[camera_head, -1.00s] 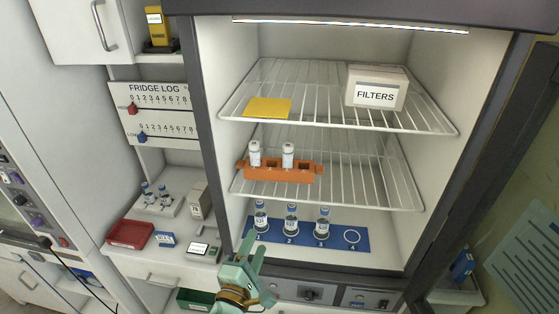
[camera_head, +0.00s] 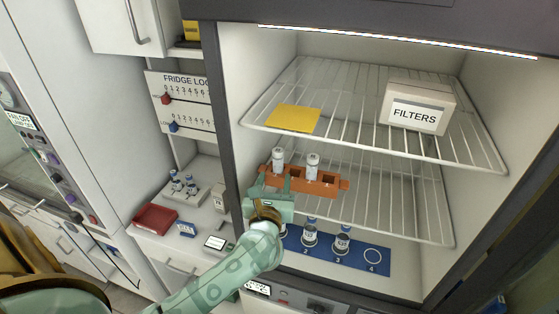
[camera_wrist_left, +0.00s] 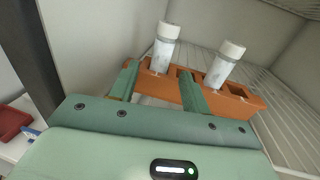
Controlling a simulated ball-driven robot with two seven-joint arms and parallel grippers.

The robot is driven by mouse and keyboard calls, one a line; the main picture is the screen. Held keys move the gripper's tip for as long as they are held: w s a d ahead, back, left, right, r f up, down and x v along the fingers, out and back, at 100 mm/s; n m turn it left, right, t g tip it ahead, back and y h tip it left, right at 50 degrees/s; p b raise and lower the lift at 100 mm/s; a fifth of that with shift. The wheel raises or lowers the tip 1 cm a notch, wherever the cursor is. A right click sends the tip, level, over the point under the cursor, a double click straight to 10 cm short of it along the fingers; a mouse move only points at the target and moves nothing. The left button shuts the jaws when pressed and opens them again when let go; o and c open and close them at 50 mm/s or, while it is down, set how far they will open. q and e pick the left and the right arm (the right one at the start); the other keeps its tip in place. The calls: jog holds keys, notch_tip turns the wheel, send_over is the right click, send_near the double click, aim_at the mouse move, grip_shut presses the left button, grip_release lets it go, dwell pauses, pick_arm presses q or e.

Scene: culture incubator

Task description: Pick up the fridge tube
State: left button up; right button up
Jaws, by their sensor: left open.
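Two white-capped tubes stand upright in an orange rack (camera_head: 328,186) on the lower wire shelf of the open fridge. The left tube (camera_head: 278,160) and right tube (camera_head: 312,166) sit apart, with empty slots beside them. My left gripper (camera_head: 272,181) is open and empty, in front of the rack's left part. In the left wrist view, the fingers (camera_wrist_left: 158,74) point at the rack (camera_wrist_left: 240,99), on either side of the left tube (camera_wrist_left: 163,50). The fingers look short of it. The right tube (camera_wrist_left: 224,66) is outside the right finger. My right gripper is not in view.
The upper wire shelf (camera_head: 350,115) carries a yellow pad (camera_head: 293,119) and a FILTERS box (camera_head: 415,108). The fridge's left wall edge is close to my arm. A red tray (camera_head: 155,217) lies outside.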

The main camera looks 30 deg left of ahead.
aim_at(278, 169)
pick_arm(q)
jog(key=shift+x, duration=1.05)
jog(key=p+x, duration=0.1)
jog(key=x, duration=0.4)
jog(key=shift+d+f, duration=0.1)
jog(key=shift+s, duration=0.15)
jog(key=shift+c, duration=0.9)
grip_shut()
